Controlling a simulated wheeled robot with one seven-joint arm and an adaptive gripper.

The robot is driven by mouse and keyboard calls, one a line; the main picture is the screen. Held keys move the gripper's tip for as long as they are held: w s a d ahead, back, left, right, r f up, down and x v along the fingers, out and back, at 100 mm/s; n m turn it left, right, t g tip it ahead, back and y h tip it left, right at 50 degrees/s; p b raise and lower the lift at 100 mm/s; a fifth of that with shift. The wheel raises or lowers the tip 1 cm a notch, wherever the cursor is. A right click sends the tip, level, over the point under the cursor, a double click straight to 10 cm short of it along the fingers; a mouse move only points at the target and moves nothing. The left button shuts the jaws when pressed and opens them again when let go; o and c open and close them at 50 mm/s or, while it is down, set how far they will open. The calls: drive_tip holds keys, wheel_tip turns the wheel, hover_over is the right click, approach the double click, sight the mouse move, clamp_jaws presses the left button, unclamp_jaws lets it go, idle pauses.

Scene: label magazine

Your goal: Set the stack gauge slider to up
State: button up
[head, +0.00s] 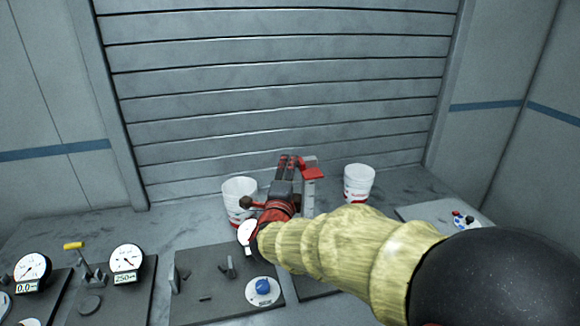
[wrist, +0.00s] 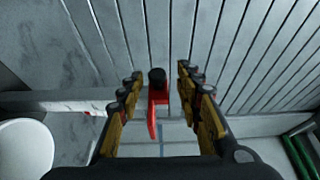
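The stack gauge is a light grey upright post (head: 308,195) on the bench, with a red slider piece (head: 314,173) near its top in the head view. In the wrist view the red slider (wrist: 153,118) with a dark round end stands between the fingers. My gripper (head: 290,163) is beside the post, on its left in the head view. The wrist view shows my gripper (wrist: 160,77) open, with a gap on each side of the red piece. My arm hides the post's lower part and base.
White buckets stand left (head: 239,189) and right (head: 359,180) of the gauge. Dark panels with a blue knob (head: 263,286), a dial gauge (head: 126,258) and a yellow-handled lever (head: 74,246) are at front left. A slatted shutter (head: 280,90) rises behind.

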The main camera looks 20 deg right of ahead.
drive_tip(key=v, duration=0.8)
drive_tip(key=shift+s+a, duration=0.2)
drive_tip(key=shift+s, duration=0.15)
